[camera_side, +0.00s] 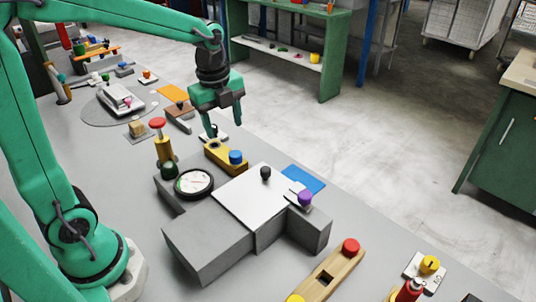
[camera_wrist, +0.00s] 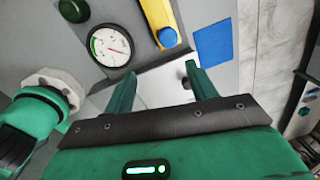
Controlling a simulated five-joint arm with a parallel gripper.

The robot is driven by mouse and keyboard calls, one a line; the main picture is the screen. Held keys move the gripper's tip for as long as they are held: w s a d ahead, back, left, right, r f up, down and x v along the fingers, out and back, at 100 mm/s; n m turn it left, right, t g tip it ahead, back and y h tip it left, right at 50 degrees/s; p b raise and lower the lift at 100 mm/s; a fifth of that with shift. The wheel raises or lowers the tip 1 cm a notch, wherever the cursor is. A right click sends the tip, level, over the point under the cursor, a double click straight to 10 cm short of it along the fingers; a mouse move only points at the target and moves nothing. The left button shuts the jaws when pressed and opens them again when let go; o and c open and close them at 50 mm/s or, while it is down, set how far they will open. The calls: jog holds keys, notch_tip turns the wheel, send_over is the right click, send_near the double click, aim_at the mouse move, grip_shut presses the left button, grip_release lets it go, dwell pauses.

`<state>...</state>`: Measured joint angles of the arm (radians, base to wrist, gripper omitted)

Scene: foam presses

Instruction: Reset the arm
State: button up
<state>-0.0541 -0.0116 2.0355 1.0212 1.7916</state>
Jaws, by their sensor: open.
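My gripper (camera_side: 221,118) is green and hangs fingers down from my raised arm, above the far side of the bench. Its two fingers are apart with nothing between them. In the wrist view the open fingers (camera_wrist: 163,85) reach over the white plate (camera_wrist: 150,90) of the grey press block. In the side view that plate (camera_side: 248,197) carries a black knob (camera_side: 265,172) and lies on the grey block (camera_side: 205,246). A round white gauge (camera_side: 194,183) sits beside the plate, and it shows in the wrist view too (camera_wrist: 109,45).
A yellow block with a blue knob (camera_side: 235,157), a red-topped yellow post (camera_side: 158,140) and a blue pad (camera_side: 303,179) stand around the press. A purple knob (camera_side: 305,198) is at its right. A wooden bar with a red knob (camera_side: 350,247) lies in front. Smaller fixtures crowd the far left.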

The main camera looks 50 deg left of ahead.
jog(key=s+d+r+n+t, duration=0.1)
jog(key=s+r+n+t, duration=0.1)
jog(key=s+n, duration=0.5)
jog(key=s+d+r+n+t, duration=0.1)
jog(key=s+n, duration=0.5)
jog(key=n, duration=0.6)
jog(key=shift+s+r+n+t, duration=0.4)
jog(key=shift+r+t, duration=0.15)
jog(key=shift+t, duration=0.25)
